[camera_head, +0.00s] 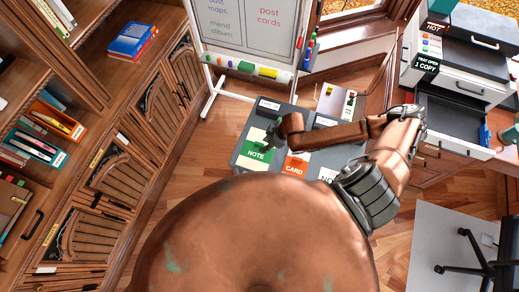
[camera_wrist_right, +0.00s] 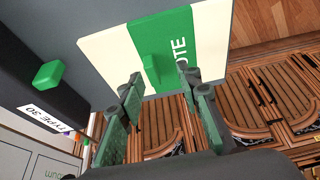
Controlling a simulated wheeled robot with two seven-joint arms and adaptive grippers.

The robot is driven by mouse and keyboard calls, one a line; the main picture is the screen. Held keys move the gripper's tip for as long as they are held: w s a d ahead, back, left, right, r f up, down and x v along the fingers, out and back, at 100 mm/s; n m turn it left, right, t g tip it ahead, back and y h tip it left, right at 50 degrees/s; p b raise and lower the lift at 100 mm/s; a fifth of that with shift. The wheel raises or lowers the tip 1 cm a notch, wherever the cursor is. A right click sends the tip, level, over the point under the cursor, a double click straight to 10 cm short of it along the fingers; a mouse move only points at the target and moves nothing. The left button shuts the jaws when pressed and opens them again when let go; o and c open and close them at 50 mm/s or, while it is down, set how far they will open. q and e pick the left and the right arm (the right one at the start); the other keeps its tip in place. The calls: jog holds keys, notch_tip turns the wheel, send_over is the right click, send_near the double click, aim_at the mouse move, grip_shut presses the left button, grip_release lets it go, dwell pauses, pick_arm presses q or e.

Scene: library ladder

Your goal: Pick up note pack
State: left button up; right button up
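The note pack (camera_head: 257,153) lies on the grey top of a low unit, a cream and green panel marked NOTE. In the right wrist view the note pack (camera_wrist_right: 184,40) shows cream sides, a green band and a raised green tab (camera_wrist_right: 154,68). My right gripper (camera_head: 272,133) is over the far edge of the pack. In the wrist view its two fingers (camera_wrist_right: 163,80) are apart, with the tab just beyond and between their tips. I cannot tell whether they touch it. My left gripper is not in view.
An orange CARD panel (camera_head: 295,164) lies right of the pack. A whiteboard (camera_head: 248,30) stands behind the grey unit (camera_head: 244,132). Bookshelves (camera_head: 110,150) line the left, and an open drawer (camera_head: 452,122) juts out at the right. A green knob (camera_wrist_right: 48,75) shows in the wrist view.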

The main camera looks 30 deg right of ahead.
aim_at(260, 144)
jog(key=w+f, duration=0.3)
jog(key=shift+a, duration=0.35)
jog(key=shift+w+f, duration=0.5)
jog(key=shift+f, duration=0.1)
jog(key=shift+s+r, duration=0.2)
jog(key=shift+s, duration=0.3)
jog(key=shift+s+r, duration=0.1)
jog(key=shift+s, duration=0.05)
jog(key=shift+c, duration=0.8)
jog(key=shift+w+f, duration=0.25)
jog(key=shift+w, duration=0.2)
jog(key=c, duration=0.3)
jog(key=shift+c, duration=0.9)
jog(key=shift+s+r, duration=0.1)
jog(key=shift+s, duration=0.1)
jog(key=shift+c, duration=0.6)
grip_shut()
jog(key=shift+w, duration=0.1)
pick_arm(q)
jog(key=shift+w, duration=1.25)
